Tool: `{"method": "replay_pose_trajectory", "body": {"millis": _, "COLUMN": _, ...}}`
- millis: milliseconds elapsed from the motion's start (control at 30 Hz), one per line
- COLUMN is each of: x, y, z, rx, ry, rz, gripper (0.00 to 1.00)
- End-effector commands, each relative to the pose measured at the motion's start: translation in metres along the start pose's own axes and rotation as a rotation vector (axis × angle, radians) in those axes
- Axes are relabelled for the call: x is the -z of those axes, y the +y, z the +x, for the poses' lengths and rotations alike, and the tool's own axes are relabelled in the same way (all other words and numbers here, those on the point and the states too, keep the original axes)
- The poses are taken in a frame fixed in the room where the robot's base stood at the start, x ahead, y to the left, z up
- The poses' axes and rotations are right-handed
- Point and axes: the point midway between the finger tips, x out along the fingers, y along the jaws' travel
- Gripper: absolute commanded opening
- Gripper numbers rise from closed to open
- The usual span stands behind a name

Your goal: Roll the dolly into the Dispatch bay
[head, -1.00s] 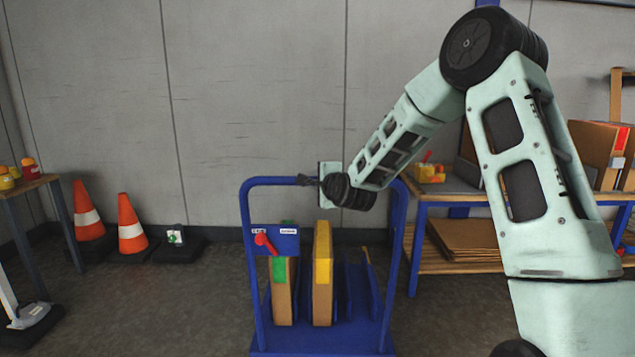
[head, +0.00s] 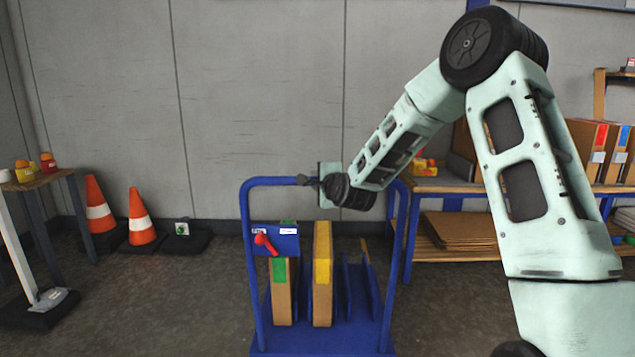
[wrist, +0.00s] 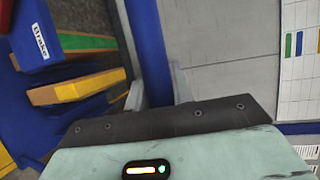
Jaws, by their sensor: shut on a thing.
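The blue dolly (head: 247,230) stands upright on the floor in front of me, with its tall frame toward the wall side and slots on its deck. It carries upright boards, one with a green label (head: 280,300) and one with a yellow label (head: 322,285). A blue panel marked "Brake" (wrist: 40,30) has a red lever (head: 264,242). My gripper (head: 308,181) is shut on the dolly's top handle bar; in the wrist view the blue bar (wrist: 146,40) runs between the fingers. No marking of the Dispatch bay is readable here.
A blue-framed workbench (head: 460,188) stands right. Floor between post and dolly is clear.

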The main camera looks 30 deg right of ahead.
Motion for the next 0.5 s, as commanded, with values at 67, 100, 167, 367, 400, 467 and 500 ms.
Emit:
{"method": "replay_pose_trajectory", "body": {"millis": 67, "x": 0.0005, "y": 0.0010, "z": -0.0001, "rx": -0.002, "ry": 0.001, "rz": 0.000, "gripper": 0.00}}
{"method": "replay_pose_trajectory", "body": {"millis": 100, "x": 0.0005, "y": 0.0010, "z": -0.0001, "rx": -0.002, "ry": 0.001, "rz": 0.000, "gripper": 0.00}}
{"method": "replay_pose_trajectory", "body": {"millis": 167, "x": 0.0005, "y": 0.0010, "z": -0.0001, "rx": -0.002, "ry": 0.001, "rz": 0.000, "gripper": 0.00}}
{"method": "replay_pose_trajectory", "body": {"millis": 367, "x": 0.0006, "y": 0.0010, "z": -0.0001, "rx": -0.002, "ry": 0.001, "rz": 0.000, "gripper": 0.37}}
{"method": "replay_pose_trajectory", "body": {"millis": 400, "x": 0.0005, "y": 0.0009, "z": -0.0001, "rx": -0.002, "ry": 0.001, "rz": 0.000, "gripper": 0.45}}
{"method": "replay_pose_trajectory", "body": {"millis": 467, "x": 0.0005, "y": 0.0007, "z": 0.0000, "rx": -0.001, "ry": 0.001, "rz": 0.000, "gripper": 0.45}}
{"method": "replay_pose_trajectory", "body": {"millis": 500, "x": 0.0004, "y": 0.0006, "z": 0.0000, "rx": -0.001, "ry": 0.001, "rz": 0.000, "gripper": 0.45}}
